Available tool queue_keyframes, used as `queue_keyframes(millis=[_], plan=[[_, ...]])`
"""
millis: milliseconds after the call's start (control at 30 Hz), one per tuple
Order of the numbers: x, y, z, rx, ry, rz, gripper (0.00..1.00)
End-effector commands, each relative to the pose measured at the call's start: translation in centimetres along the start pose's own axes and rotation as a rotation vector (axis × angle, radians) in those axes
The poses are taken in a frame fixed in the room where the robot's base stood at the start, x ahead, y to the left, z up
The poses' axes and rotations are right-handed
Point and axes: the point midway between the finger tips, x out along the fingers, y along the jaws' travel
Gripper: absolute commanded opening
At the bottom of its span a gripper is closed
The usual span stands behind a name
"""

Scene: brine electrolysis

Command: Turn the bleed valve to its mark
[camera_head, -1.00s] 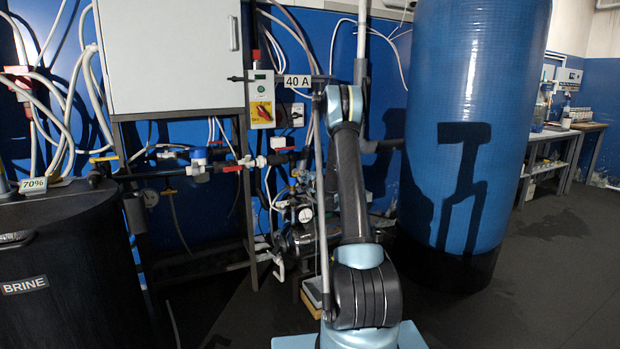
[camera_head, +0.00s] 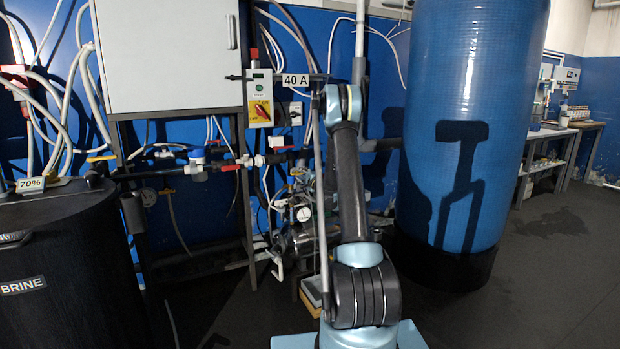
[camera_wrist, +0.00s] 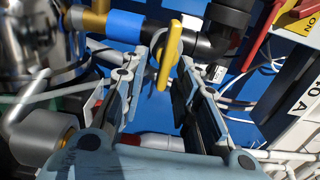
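A yellow lever handle (camera_wrist: 170,55), which I take to be the bleed valve's, stands on a pipe with a blue section (camera_wrist: 126,25) and dark fittings in the wrist view. My gripper (camera_wrist: 160,77) is open, its two fingers spread to either side just below the handle. The handle's lower end reaches into the gap near the fingertips; I cannot tell whether either finger touches it. No mark for the valve can be made out. In the head view a small yellow piece (camera_head: 297,172) shows among the pipes beside my arm, and my gripper is not clearly visible there.
Pipes, hoses and a round gauge (camera_head: 304,214) crowd the space by my arm. A large blue tank (camera_head: 470,120) stands right, a black brine tank (camera_head: 65,265) left.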

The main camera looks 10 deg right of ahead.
Motion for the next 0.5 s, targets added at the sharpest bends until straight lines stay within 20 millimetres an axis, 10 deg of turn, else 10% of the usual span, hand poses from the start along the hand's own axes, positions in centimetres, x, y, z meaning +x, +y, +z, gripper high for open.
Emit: queue_keyframes(millis=[500], plan=[[-7.0, 0.1, -0.2, 0.000, 0.002, 0.001, 0.28]])
